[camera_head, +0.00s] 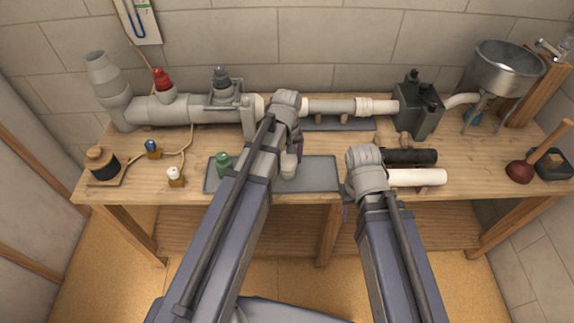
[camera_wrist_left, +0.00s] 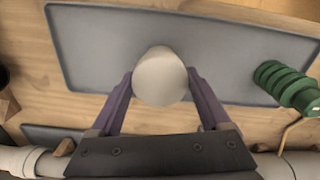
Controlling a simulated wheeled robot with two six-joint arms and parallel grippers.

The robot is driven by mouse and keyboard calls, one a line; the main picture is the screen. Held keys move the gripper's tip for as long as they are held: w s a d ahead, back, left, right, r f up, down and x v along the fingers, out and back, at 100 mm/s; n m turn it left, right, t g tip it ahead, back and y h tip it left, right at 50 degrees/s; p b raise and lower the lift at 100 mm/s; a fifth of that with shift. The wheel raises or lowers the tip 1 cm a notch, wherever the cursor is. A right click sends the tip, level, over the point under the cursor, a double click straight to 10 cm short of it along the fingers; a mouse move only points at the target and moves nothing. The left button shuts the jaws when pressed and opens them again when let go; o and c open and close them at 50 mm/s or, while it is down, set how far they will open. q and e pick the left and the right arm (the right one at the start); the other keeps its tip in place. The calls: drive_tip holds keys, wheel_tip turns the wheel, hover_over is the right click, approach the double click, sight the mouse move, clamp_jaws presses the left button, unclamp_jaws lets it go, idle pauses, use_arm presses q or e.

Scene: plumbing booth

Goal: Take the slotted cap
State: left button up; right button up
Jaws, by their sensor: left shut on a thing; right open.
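A pale off-white cap (camera_wrist_left: 160,77) sits between the two purple fingers of my left gripper (camera_wrist_left: 160,90) in the left wrist view, and the gripper is shut on it. No slot shows on the side facing the camera. In the head view the cap (camera_head: 288,168) is at my left gripper (camera_head: 294,152), over the grey tray (camera_head: 322,175). I cannot tell if it touches the tray. My right gripper (camera_head: 364,165) is near the bench's front edge, left of the white pipe; it is open, its fingers mostly hidden by the arm.
Black (camera_head: 410,156) and white (camera_head: 418,177) pipes lie right of my right gripper. A grey pipe run (camera_head: 180,110) and a dark grey box (camera_head: 417,110) stand behind. A plunger (camera_head: 520,172) is far right.

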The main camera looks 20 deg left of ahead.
use_arm(q)
drive_tip(key=shift+c, duration=1.3)
wheel_tip(320, 180, up, 10)
drive_tip(key=p, duration=1)
